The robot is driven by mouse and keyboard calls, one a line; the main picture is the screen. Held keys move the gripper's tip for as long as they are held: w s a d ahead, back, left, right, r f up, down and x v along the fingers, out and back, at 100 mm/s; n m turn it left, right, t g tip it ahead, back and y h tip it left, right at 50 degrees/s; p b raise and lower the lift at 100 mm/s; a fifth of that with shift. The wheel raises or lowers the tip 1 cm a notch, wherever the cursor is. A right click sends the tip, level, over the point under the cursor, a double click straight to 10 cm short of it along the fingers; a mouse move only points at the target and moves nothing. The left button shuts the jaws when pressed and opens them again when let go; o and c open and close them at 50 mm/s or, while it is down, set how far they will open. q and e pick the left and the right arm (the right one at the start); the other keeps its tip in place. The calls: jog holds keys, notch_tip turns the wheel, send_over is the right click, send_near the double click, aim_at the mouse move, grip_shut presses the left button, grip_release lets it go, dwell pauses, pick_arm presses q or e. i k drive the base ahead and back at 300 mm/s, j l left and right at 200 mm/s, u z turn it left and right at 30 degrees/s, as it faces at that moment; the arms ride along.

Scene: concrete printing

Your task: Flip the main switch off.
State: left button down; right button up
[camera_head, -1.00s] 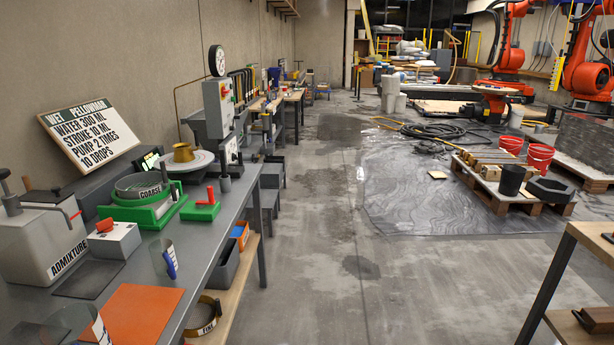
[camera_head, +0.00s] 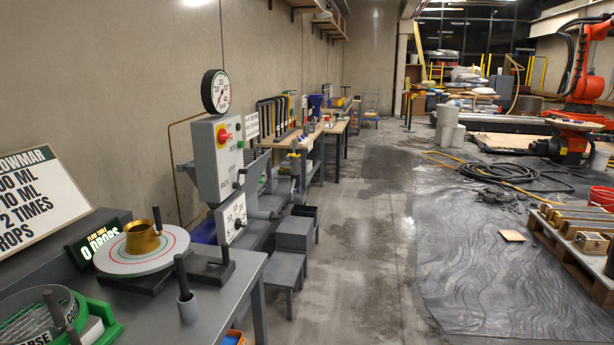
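A grey control box (camera_head: 206,163) stands beyond the far end of the bench, near the left wall. A red knob on a yellow plate (camera_head: 224,135) sits on its front, and it looks like the main switch. Its exact handle position is too small to tell. A dark knob (camera_head: 238,182) and small markings show lower on the box. A round pressure gauge (camera_head: 216,91) is above the box, and a white dial panel (camera_head: 233,217) is below it. Neither of my grippers is in view.
The grey bench (camera_head: 217,290) carries a flow table (camera_head: 142,252) with a brass cone (camera_head: 143,238), and a green-framed sieve (camera_head: 40,318). Grey steps (camera_head: 284,268) stand beside the machine. The concrete floor (camera_head: 365,250) is open down the middle. A black sheet (camera_head: 500,270) lies at right.

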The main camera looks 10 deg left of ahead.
aim_at(223, 136)
jog(key=i+u, duration=0.25)
jog(key=i, duration=0.25)
jog(key=i+l+u, duration=0.2)
jog(key=i, duration=0.25)
jog(key=i+l+u, duration=0.25)
jog(key=i, duration=0.2)
